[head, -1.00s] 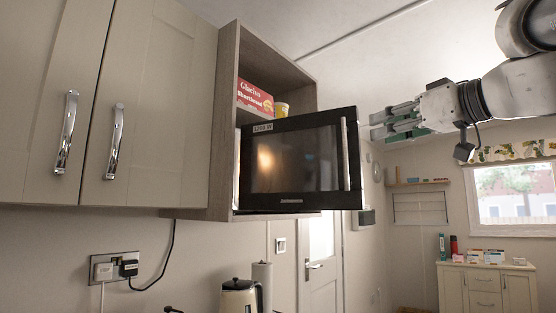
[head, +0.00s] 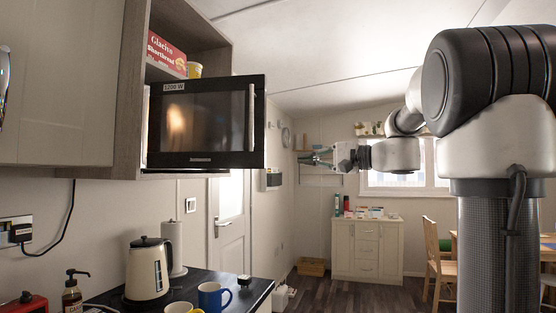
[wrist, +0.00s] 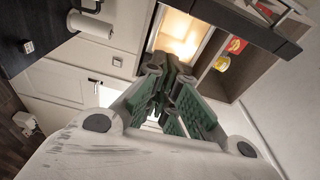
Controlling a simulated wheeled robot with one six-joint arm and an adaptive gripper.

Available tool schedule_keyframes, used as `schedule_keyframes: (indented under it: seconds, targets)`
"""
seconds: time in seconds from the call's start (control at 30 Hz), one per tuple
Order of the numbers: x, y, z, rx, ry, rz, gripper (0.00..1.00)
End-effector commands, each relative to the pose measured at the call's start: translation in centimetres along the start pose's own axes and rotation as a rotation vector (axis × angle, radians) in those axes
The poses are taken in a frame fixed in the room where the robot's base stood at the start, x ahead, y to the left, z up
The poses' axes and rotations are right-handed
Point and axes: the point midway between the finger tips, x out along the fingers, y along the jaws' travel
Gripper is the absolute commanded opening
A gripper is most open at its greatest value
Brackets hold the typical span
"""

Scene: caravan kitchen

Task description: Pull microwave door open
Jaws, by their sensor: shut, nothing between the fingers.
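The microwave door (head: 205,120) is black with a dark glass window and a vertical silver handle (head: 251,117) at its right side. It juts out past the cabinet's edge, standing partly open. In the wrist view the lit microwave interior (wrist: 185,35) shows beside the dark door (wrist: 258,24). My gripper (head: 308,158) is right of the door in the head view, apart from the handle. In the wrist view its green-padded fingers (wrist: 170,88) are together and hold nothing.
The wooden cabinet shelf above the microwave holds a red shortbread box (head: 165,53) and a yellow tub (head: 194,70). Below are a kettle (head: 148,268), a paper towel roll (head: 173,245) and mugs (head: 211,296) on the counter. Open floor lies toward the sideboard (head: 367,250).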

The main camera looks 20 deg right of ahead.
Motion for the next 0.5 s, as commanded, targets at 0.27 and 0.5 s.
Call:
schedule_keyframes:
  seconds: [0.27,0.5]
  targets:
    - [2.4,0.1,0.1,0.046,-0.005,0.001,0.00]
    - [7.6,0.1,0.2,0.043,-0.006,0.002,0.00]
